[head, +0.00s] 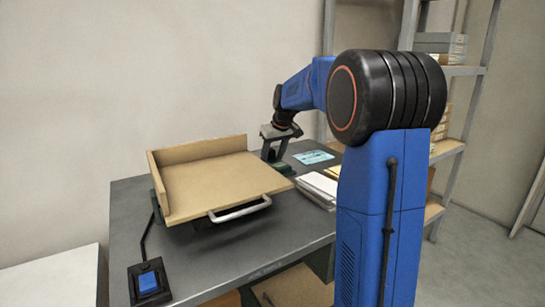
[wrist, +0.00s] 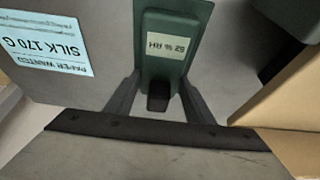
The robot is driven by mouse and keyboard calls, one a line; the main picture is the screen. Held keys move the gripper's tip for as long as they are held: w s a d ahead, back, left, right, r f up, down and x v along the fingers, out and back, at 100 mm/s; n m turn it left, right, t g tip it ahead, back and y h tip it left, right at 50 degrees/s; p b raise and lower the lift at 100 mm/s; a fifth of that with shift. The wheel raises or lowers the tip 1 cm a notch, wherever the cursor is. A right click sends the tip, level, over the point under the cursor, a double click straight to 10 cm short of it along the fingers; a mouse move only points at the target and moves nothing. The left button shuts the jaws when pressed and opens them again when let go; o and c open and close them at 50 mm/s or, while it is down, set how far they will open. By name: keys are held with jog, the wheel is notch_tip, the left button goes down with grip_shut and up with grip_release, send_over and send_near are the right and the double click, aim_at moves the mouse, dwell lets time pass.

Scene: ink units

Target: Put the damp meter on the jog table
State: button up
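The damp meter (wrist: 165,42) is a dark green device with a pale "52 % RH" label and a black part at its near end. In the head view the damp meter (head: 284,167) is a small green shape at the back of the grey bench, partly hidden by my gripper. My gripper (head: 274,153) points down over it. In the wrist view my gripper's (wrist: 160,82) two fingers flank the meter's near end; whether they press on it is unclear. The jog table (head: 215,184) is a tilted wooden tray with two raised walls, left of my gripper, with nothing on it.
A light blue "SILK 170 G" card (head: 314,157) lies on the bench (head: 215,260) to the right of my gripper, with paper stacks (head: 318,188) in front. A metal handle (head: 240,209) juts from the tray's front. A blue-topped pedal (head: 149,282) sits front left.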

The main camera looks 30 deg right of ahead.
aim_at(279, 163)
jog(key=o, duration=0.4)
jog(key=shift+o, duration=0.2)
jog(key=v, duration=1.2)
jog(key=shift+r, duration=0.15)
